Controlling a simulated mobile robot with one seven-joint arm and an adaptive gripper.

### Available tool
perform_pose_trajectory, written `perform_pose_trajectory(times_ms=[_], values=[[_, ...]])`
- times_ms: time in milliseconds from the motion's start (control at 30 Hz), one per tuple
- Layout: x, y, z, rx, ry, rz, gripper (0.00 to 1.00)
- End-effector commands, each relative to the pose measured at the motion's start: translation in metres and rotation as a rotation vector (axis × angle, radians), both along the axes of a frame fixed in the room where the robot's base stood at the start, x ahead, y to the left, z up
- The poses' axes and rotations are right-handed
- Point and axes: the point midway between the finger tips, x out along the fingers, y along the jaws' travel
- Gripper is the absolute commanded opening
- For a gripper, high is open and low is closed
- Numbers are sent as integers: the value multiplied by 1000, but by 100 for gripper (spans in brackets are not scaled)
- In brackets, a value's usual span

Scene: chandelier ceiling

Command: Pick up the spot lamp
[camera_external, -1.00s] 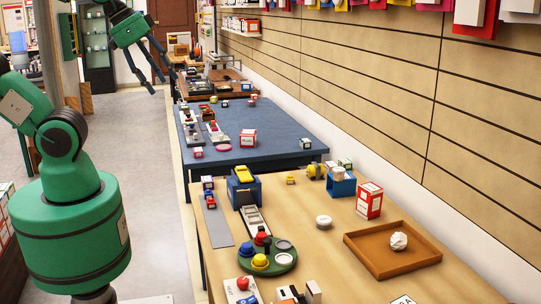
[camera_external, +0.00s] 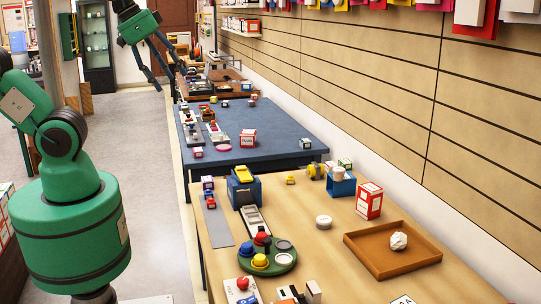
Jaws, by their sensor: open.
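I cannot tell for sure which thing is the spot lamp. A small yellow rounded thing with a dark part (camera_external: 316,171) lies at the back of the near wooden table and may be it. My gripper (camera_external: 171,81) is at the upper left, fingers spread and pointing down to the right. It is open, with nothing seen between its fingers. It hangs in the air, well away from the near table, and appears in front of the far tables' left edge.
The near table (camera_external: 310,250) holds a brown tray (camera_external: 357,257), a red and white box (camera_external: 369,200), a blue bin (camera_external: 341,187), a green round tray (camera_external: 287,268) and several small items. A blue table (camera_external: 290,127) stands behind. A slatted wall (camera_external: 390,100) bounds the right; open floor (camera_external: 150,200) lies left.

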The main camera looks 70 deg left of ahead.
Motion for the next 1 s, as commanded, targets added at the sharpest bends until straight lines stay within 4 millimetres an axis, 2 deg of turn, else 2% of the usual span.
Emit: perform_pose_trajectory(times_ms=[300,533,767,1000], values=[[75,3,10,-1,18,-2,60],[138,6,8,-2,27,-5,60],[202,11,-4,-3,39,-5,60],[269,18,-28,-2,49,-6,60]])
